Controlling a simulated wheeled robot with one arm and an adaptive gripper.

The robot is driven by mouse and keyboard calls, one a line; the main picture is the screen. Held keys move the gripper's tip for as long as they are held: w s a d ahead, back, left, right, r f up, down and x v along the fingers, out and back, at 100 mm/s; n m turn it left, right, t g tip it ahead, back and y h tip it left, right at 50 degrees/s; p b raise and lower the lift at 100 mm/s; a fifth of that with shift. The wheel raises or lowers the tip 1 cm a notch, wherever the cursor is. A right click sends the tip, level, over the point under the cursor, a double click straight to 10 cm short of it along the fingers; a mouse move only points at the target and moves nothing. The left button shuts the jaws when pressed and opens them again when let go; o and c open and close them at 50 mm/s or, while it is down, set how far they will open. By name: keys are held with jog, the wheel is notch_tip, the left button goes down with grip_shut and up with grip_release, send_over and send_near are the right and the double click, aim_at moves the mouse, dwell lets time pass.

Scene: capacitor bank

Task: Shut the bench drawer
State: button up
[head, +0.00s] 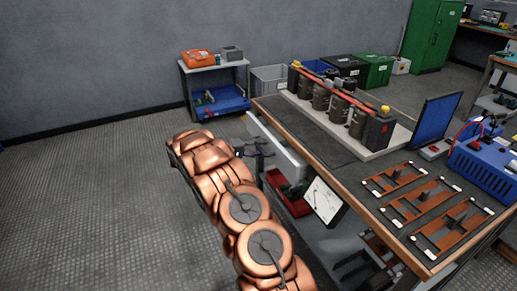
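The bench (408,219) has a dark top with a wooden edge. A pale grey panel (284,152), apparently part of the bench drawer, shows along the bench's near left side, below the top. It seems to stand out from the bench, but my arm hides part of this area, so I cannot tell how far. My copper-coloured arm reaches up from the bottom centre. My dark gripper (258,153) is small in view beside the pale panel. I cannot tell whether it touches the panel or how its fingers are set.
A red object (291,202) and a dial meter (324,201) are below the bench edge, close to my arm. A capacitor row (340,105) and busbar plates (428,201) lie on top. A small cart (216,84) stands behind. The left floor is clear.

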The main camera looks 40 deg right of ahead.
grip_shut()
dwell(0.6)
